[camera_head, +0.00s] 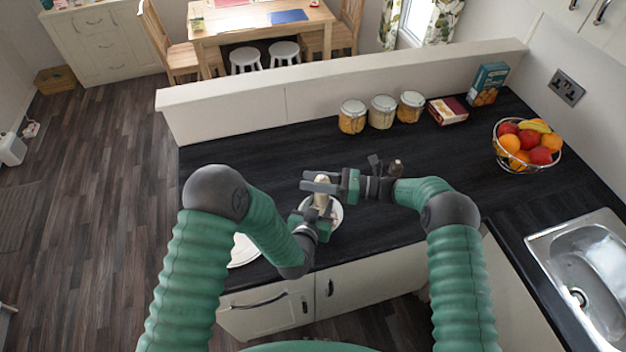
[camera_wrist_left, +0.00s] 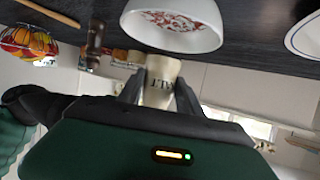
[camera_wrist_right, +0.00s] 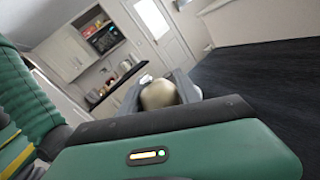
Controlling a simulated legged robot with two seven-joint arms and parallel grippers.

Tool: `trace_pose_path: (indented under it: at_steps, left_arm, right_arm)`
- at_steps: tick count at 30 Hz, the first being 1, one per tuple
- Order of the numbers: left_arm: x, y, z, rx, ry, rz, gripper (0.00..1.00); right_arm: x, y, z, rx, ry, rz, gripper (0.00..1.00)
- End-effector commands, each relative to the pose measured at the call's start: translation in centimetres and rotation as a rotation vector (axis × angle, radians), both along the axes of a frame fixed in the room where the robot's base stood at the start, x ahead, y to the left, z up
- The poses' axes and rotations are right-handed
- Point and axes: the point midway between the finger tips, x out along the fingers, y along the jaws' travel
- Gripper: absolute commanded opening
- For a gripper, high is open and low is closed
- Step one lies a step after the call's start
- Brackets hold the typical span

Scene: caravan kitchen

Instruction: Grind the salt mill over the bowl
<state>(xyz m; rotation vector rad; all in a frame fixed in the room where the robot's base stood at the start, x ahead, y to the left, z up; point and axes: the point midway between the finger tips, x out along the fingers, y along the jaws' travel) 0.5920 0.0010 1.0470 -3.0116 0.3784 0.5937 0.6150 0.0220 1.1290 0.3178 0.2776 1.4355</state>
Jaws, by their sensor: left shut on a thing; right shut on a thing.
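The cream salt mill (camera_head: 322,199) is held over the white bowl (camera_head: 337,214) on the dark counter. My left gripper (camera_head: 318,210), the lower one, is shut on the mill's body. The left wrist view shows the lettered mill (camera_wrist_left: 160,82) between its fingers, close to the bowl (camera_wrist_left: 172,38), which has a red pattern inside. My right gripper (camera_head: 322,185) is shut on the mill's other end, above the left one. The right wrist view shows that rounded, pale end (camera_wrist_right: 158,95) between the fingers. The grippers hide much of the mill and bowl.
A white plate (camera_head: 243,252) lies at the counter's front left. A small brown upright object (camera_head: 397,168) stands behind my right wrist. Jars (camera_head: 382,112), boxes (camera_head: 488,84) and a fruit basket (camera_head: 526,146) are farther back and right. The counter's left back is clear.

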Motion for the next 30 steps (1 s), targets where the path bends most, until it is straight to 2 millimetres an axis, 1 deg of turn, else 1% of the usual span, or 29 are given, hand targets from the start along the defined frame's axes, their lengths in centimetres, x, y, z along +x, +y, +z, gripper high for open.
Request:
trace_pose_path:
  at_steps: [1, 4, 5, 11, 17, 23, 30]
  left_arm:
    - [0.0, -0.07, 0.1, -0.001, -0.003, -0.001, 0.03]
    - [-0.01, -0.08, 0.11, -0.001, -0.003, -0.002, 0.03]
    - [-0.01, -0.09, 0.11, -0.001, -0.003, -0.002, 0.03]
    - [-0.01, -0.1, 0.14, -0.002, -0.004, -0.002, 0.03]
    - [0.0, -0.13, 0.18, -0.002, -0.005, -0.002, 0.03]
    - [0.0, -0.16, 0.2, -0.003, -0.006, -0.003, 0.03]
    - [0.02, -0.18, 0.22, -0.003, -0.006, -0.003, 0.03]
  right_arm:
    - [0.13, -0.13, -0.08, -0.003, -0.001, -0.005, 0.15]
    - [0.14, -0.15, -0.1, -0.004, -0.001, -0.006, 0.02]
    - [0.15, -0.16, -0.1, -0.005, 0.0, -0.006, 0.0]
    - [0.17, -0.17, -0.11, -0.003, 0.001, -0.017, 0.0]
    - [0.36, -0.18, -0.06, -0.002, 0.001, -0.081, 0.0]
    - [0.63, -0.27, -0.09, -0.004, 0.005, -0.214, 0.0]
    - [1.03, -0.4, -0.18, -0.008, 0.009, -0.418, 0.0]
